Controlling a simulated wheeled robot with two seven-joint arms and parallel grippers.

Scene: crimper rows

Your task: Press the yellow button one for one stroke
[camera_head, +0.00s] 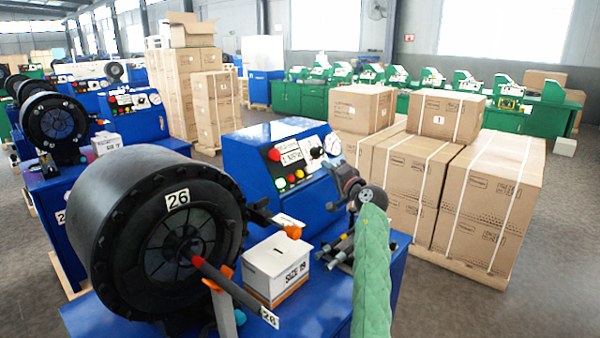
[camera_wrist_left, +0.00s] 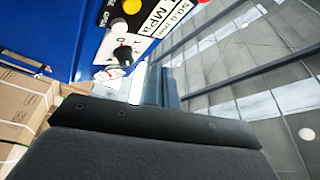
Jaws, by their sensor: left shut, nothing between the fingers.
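The blue crimper's control panel (camera_head: 262,160) stands in the middle of the head view. A yellow button (camera_wrist_left: 132,6) also shows at the top edge of the left wrist view, near the MPa label. My left gripper (camera_head: 337,166) is by the panel's right end, near the gauge, apart from the yellow button. It is shut and empty; its fingers (camera_wrist_left: 146,84) point towards the panel in the wrist view. My right gripper is not in view.
A red mushroom button (camera_head: 274,154) and a gauge (camera_head: 332,144) are on the panel. A black crimping head (camera_head: 150,230) and a white box (camera_head: 277,262) stand in front. Strapped cartons (camera_head: 490,200) stand at the right.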

